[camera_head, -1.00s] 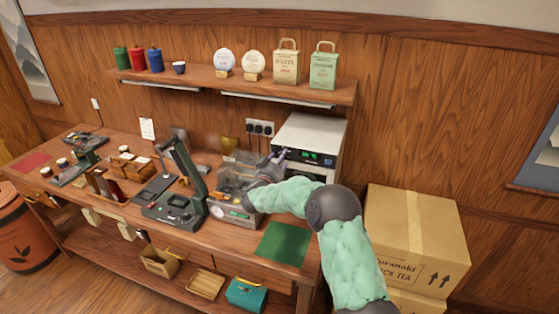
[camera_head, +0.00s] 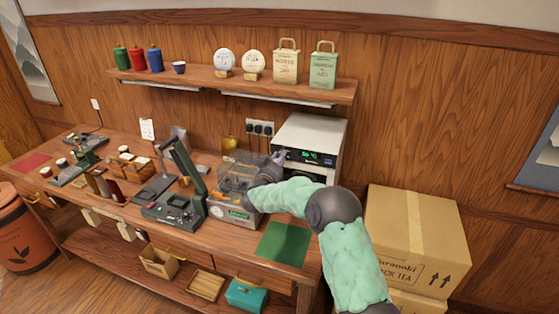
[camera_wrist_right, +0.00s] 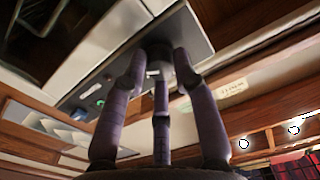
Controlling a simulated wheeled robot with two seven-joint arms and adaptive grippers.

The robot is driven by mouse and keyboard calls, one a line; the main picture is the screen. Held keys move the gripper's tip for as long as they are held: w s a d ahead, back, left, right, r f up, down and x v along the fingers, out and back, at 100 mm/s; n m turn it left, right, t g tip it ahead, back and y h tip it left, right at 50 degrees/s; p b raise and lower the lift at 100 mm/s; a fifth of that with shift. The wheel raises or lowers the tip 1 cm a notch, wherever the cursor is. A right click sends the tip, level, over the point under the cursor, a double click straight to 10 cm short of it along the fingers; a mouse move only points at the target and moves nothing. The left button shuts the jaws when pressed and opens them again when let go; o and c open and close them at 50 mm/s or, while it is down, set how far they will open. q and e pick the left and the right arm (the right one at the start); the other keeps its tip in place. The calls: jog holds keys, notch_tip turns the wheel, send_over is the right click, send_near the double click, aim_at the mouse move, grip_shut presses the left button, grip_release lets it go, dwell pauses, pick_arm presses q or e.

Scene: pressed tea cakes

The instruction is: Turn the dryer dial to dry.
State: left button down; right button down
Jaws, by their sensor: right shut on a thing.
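The dryer (camera_head: 312,132) is a pale box at the right end of the workbench, with a dark front panel and a lit green display (camera_head: 311,156). My right gripper (camera_head: 279,157) is at the left part of that panel. In the right wrist view my right gripper (camera_wrist_right: 159,76) has its purple-grey fingers closed around a dark round dial (camera_wrist_right: 160,52) on the panel. The fingers hide much of the dial, and its pointer and markings cannot be read. My left gripper is not in view.
A machine with a clear cover (camera_head: 238,212) stands left of the dryer under my forearm. A green mat (camera_head: 284,243) lies at the bench's front right. A shelf (camera_head: 230,86) runs above. Cardboard boxes (camera_head: 415,235) stand right of the bench.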

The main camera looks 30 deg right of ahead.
jog(key=shift+f, duration=0.2)
jog(key=c, duration=1)
grip_release()
jog(key=shift+o, duration=0.2)
jog(key=shift+r, duration=0.1)
jog(key=v, duration=1.2)
jog(key=shift+w, duration=0.1)
